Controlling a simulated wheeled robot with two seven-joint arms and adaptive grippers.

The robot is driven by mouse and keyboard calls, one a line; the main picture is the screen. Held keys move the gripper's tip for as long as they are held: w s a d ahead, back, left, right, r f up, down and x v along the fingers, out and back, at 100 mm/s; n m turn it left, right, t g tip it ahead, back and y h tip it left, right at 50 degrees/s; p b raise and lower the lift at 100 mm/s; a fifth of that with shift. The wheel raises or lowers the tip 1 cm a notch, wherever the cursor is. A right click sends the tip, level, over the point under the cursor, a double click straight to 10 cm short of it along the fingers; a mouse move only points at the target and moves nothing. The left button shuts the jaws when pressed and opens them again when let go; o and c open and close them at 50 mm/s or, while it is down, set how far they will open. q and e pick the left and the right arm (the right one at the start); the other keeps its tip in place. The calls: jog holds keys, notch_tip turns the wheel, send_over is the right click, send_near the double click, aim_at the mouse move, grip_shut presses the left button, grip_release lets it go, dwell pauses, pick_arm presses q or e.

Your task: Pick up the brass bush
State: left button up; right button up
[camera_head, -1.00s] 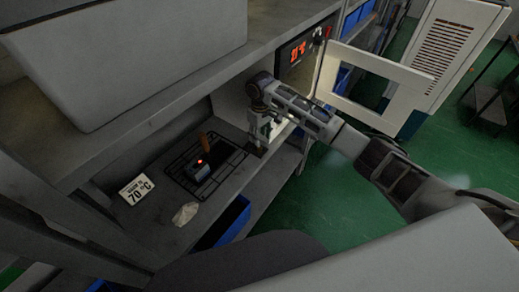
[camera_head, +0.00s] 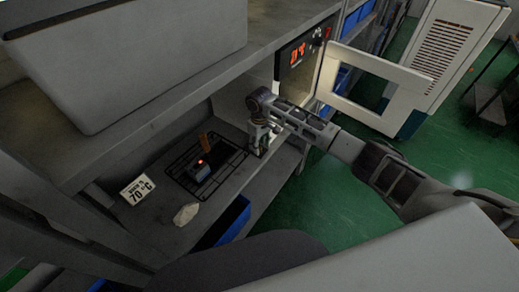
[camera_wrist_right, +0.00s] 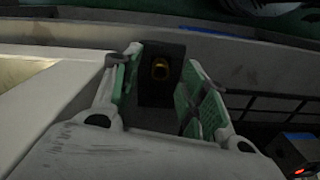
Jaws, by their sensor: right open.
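The brass bush (camera_wrist_right: 160,68) is a small golden ring set in the top of a dark block (camera_wrist_right: 151,94) in the right wrist view. My right gripper (camera_wrist_right: 166,72) is open, and its two green-padded fingers stand on either side of the dark block. The wrist picture does not show clearly whether either finger touches it. In the head view my right gripper (camera_head: 258,140) points down at the shelf's right end, by the wire rack. There it hides the bush. My left gripper is not in view.
A wire rack (camera_head: 176,168) holds a small device with a red light (camera_head: 201,170). A white "70 °C" sign (camera_head: 137,189) and a pale crumpled cloth (camera_head: 186,213) lie nearby. A cabinet with an open door (camera_head: 362,113) stands behind. A blue bin (camera_head: 225,224) sits below.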

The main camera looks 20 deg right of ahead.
jog(key=shift+f, duration=0.6)
jog(key=shift+c, duration=0.3)
grip_shut()
